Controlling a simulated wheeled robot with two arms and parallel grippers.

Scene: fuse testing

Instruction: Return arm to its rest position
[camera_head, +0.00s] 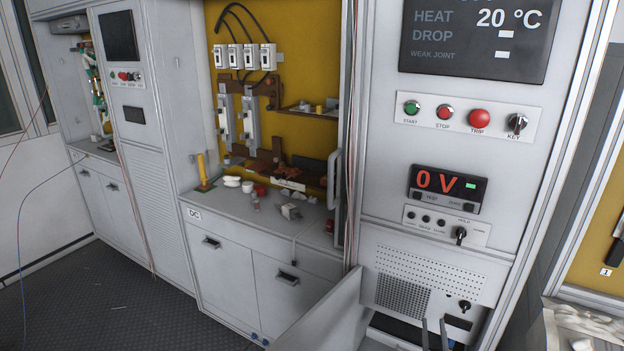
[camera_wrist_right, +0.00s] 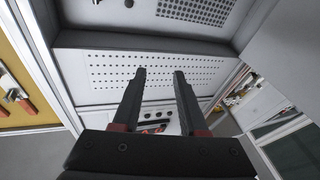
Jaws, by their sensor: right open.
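My right gripper (camera_head: 434,322) shows only as two dark fingertips at the bottom edge of the head view, in front of the lower part of the grey test cabinet (camera_head: 545,130). In the right wrist view the right gripper (camera_wrist_right: 160,73) is open, its two fingers apart with nothing held between them. A perforated panel (camera_wrist_right: 105,78) lies beyond the fingertips; I cannot tell whether they touch anything. My left gripper is not in view.
An open grey door (camera_head: 325,318) sticks out left of the gripper. The cabinet has a 0 V display (camera_head: 447,186), a red trip button (camera_head: 479,118) and a key switch (camera_head: 517,123). A cluttered workbench (camera_head: 225,205) stands left. Dark floor (camera_head: 110,300) is clear at lower left.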

